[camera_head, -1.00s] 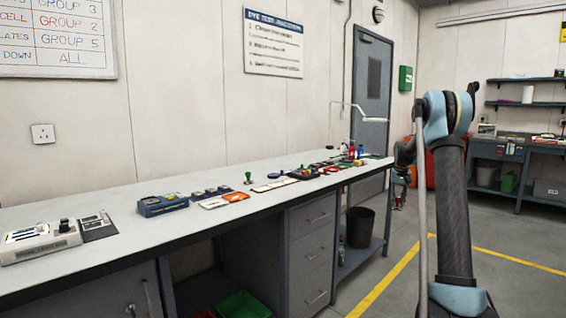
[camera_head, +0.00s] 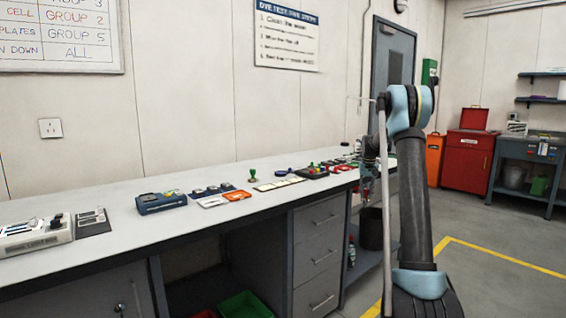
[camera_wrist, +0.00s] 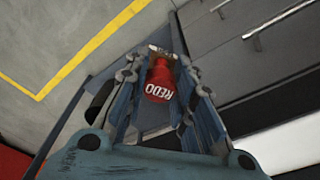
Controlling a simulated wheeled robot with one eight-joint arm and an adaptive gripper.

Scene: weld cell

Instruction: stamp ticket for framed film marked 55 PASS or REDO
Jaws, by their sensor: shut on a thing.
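In the wrist view my gripper (camera_wrist: 158,85) is shut on a red stamp (camera_wrist: 160,80) whose side reads REDO in white letters. In the head view my gripper is beside the bench's front edge, small and partly behind my arm. A green-handled stamp (camera_head: 253,175) stands upright on the bench. White tickets (camera_head: 279,183) lie in a row to its right. An orange card and a white card (camera_head: 237,196) lie to its left. I cannot make out a framed film marked 55.
The long bench (camera_head: 150,250) has a clear strip along its front. A blue device (camera_head: 161,203) and a grey device (camera_head: 35,238) stand on its left part. Drawers (camera_head: 317,255) and a dark bin (camera_head: 371,228) are below. Red cabinet (camera_head: 466,158) stands behind right.

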